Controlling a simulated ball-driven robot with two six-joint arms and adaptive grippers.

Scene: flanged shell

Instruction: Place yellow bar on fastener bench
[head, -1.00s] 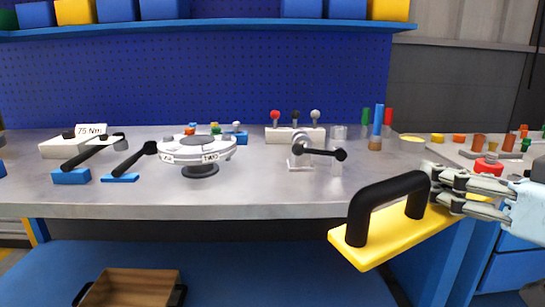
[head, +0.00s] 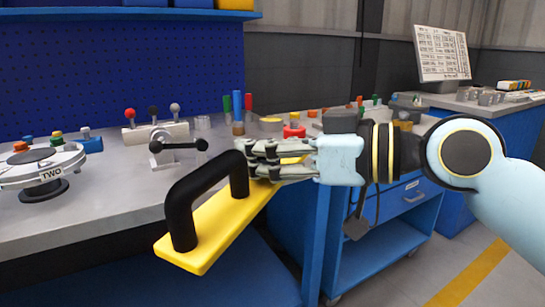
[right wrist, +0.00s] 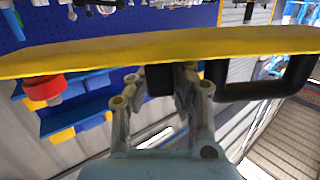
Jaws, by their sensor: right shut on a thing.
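The yellow bar (head: 222,225) is a flat plate with a black handle (head: 198,195). It is in the air in front of the grey workbench top (head: 105,197), its near end hanging past the front edge. My right gripper (head: 262,160) is shut on the bar's far part. In the right wrist view, the fingers (right wrist: 162,85) close on a black post beneath the yellow bar (right wrist: 110,53). No label tells which bench is the fastener bench. My left gripper is not in view.
On the workbench stand a round fixture (head: 42,165), a block with three knobs (head: 155,132), a crank (head: 178,146) and upright coloured tubes (head: 237,110). At the right, a second bench (head: 500,108) holds a sign (head: 442,52). A blue drawer cart (head: 385,240) stands below.

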